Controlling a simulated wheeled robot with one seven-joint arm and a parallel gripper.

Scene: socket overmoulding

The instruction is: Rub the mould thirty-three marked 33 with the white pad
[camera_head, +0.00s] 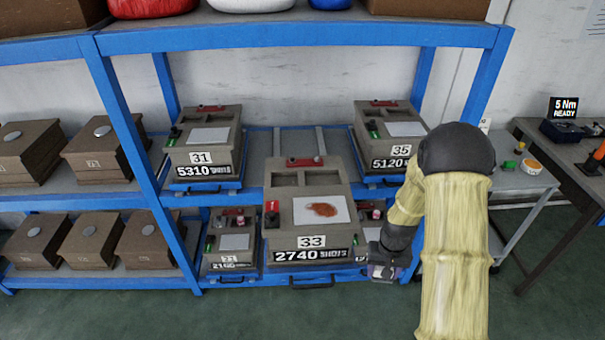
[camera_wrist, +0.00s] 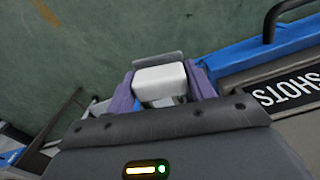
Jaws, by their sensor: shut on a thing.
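The mould marked 33 (camera_head: 308,190) is a brown block with a "2740 SHOTS" plate on its front, set forward of the others. Its white top panel has a reddish-brown smear (camera_head: 324,209). My gripper (camera_head: 384,270) is low and just right of the mould's front. In the wrist view the white pad (camera_wrist: 160,82) is held between the purple fingers. The pad cannot be made out in the head view. Part of the "SHOTS" plate (camera_wrist: 290,91) shows at the right of the wrist view, apart from the pad.
Moulds marked 31 (camera_head: 202,140) and 35 (camera_head: 391,137) stand behind on the blue rack (camera_head: 290,40). More moulds sit lower, partly hidden by mould 33. Brown boxes (camera_head: 100,150) fill the left shelves. A grey side table (camera_head: 510,178) stands right. The floor in front is clear.

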